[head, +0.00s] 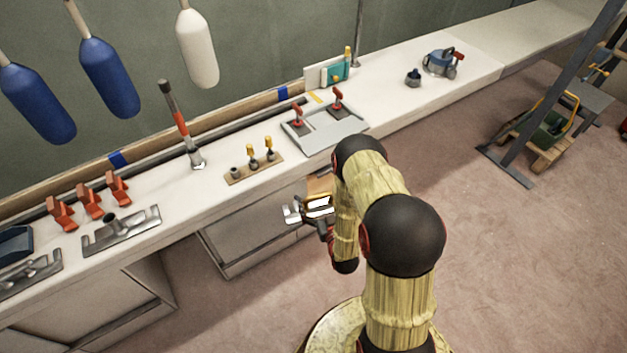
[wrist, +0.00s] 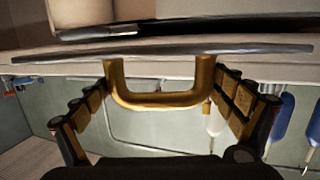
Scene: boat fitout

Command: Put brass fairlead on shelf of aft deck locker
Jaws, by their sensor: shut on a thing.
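The brass fairlead shows in the wrist view as a brass U-shaped bow (wrist: 160,98) joined to a long thin grey plate, seen nearly edge-on. My gripper (wrist: 165,100) is shut on the bow, one finger at each side. In the head view the fairlead's silvery plate (head: 292,212) sticks out left of my gripper (head: 322,222), in front of the cabinets and below the counter top. A pale cabinet (head: 250,235) stands under the counter. My arm hides part of the cabinet fronts.
The counter holds a steel fitting (head: 120,230), orange clamps (head: 90,202), a board with small tools (head: 254,167), a grey tray (head: 325,130) and a blue machine (head: 440,63). Fenders (head: 108,78) hang above. Carpet at right is clear up to a dark ladder-like frame (head: 560,85).

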